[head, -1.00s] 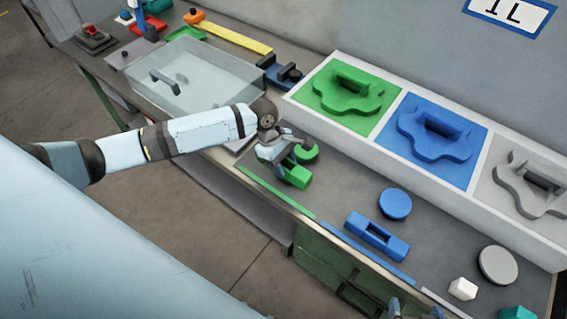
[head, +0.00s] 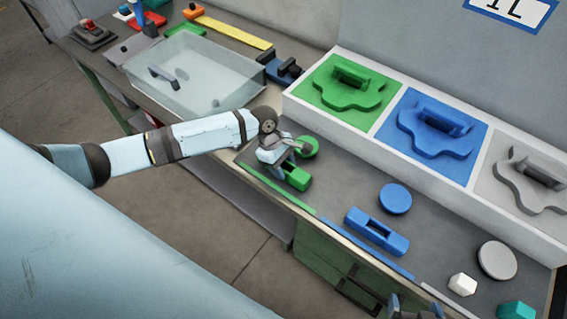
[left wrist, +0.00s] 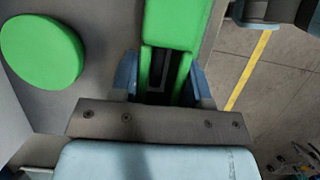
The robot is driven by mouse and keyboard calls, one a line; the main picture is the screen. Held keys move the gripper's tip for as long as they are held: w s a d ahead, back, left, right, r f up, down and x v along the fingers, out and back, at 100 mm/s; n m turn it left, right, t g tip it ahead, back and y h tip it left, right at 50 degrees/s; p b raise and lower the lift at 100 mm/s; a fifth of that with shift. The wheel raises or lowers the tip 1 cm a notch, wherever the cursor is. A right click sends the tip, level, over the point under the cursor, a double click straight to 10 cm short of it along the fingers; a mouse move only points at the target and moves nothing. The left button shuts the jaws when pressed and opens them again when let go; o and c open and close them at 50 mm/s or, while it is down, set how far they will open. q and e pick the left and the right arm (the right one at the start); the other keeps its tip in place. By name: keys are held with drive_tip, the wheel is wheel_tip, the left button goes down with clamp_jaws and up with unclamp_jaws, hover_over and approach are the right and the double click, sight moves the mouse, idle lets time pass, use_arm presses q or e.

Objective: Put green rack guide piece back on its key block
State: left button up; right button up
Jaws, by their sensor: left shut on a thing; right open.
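The green slotted guide piece (head: 297,178) is at the bench's front edge, below the green panel. My left gripper (head: 287,167) is shut on it. In the left wrist view the blue fingers (left wrist: 163,82) stand on both sides of the slotted part of the green piece (left wrist: 172,22). I cannot tell whether it is lifted off the bench. The green panel (head: 317,93) carries a wavy green shape with a raised, dark-fronted block (head: 351,74), which looks like the key block. My right gripper (head: 415,305) is open at the bottom edge, partly cut off.
A green disc (head: 308,147) lies just behind the held piece; it also shows in the left wrist view (left wrist: 42,52). A blue slotted piece (head: 377,231), blue disc (head: 395,198) and grey disc (head: 497,260) lie to the right. A clear box (head: 205,85) stands left.

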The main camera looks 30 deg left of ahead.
use_arm(q)
drive_tip(key=shift+f, duration=0.65)
drive_tip(key=o, duration=1.1)
drive_tip(key=shift+o, duration=0.2)
drive_tip(key=v, duration=1.3)
drive_tip(key=shift+a+r+b, duration=0.15)
drive_tip(key=shift+r+b, duration=0.2)
drive_tip(key=shift+r, duration=0.05)
